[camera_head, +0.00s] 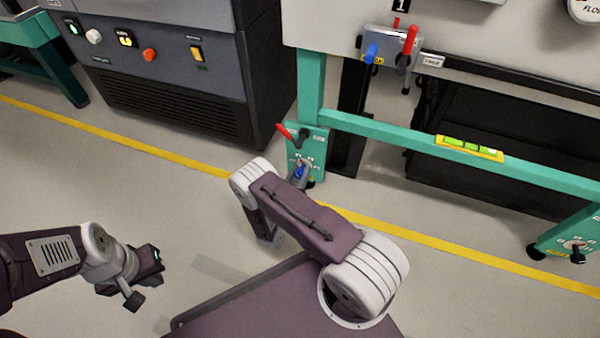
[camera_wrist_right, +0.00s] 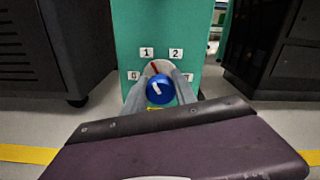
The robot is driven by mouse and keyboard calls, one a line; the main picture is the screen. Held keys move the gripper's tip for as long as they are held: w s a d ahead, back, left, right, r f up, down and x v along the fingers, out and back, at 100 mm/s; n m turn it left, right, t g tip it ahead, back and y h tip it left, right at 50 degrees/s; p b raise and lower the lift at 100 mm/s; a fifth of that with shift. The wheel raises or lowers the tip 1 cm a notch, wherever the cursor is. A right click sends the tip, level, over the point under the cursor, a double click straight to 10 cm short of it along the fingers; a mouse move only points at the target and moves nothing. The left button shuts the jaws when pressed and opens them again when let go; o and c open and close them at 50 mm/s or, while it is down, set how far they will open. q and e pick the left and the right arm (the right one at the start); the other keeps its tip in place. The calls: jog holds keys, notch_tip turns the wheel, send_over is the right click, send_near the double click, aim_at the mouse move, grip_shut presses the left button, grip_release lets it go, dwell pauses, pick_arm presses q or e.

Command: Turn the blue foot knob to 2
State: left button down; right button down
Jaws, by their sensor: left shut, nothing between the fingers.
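The blue foot knob (camera_wrist_right: 159,89) is on the green foot plate (camera_wrist_right: 127,30), low on the frame's leg. It carries a white mark, and a red pointer shows behind it toward the space between labels 1 (camera_wrist_right: 146,52) and 2 (camera_wrist_right: 176,54). My right gripper (camera_wrist_right: 160,85) has one grey finger along each side of the knob, with no clear gap. In the head view the knob (camera_head: 299,172) is partly hidden by my right gripper (camera_head: 300,178). My left gripper (camera_head: 150,264) is shut and empty above the floor at lower left.
A red lever (camera_head: 285,131) sticks out just above the foot knob. A dark cabinet (camera_head: 190,70) stands at the left. The floor around my left gripper is clear.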

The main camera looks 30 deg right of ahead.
jog(key=shift+r+m+p, duration=0.15)
jog(key=shift+m+p, duration=0.75)
jog(key=shift+m, duration=0.1)
jog(key=m+p, duration=0.2)
jog(key=m, duration=0.1)
jog(key=shift+s, duration=0.1)
jog(key=m+p, duration=0.2)
jog(key=m, duration=0.1)
jog(key=shift+m, duration=0.4)
jog(key=shift+f+m+p, duration=0.2)
jog(key=shift+m+p, duration=0.55)
jog(key=shift+m, duration=0.65)
jog(key=c, duration=1)
grip_release()
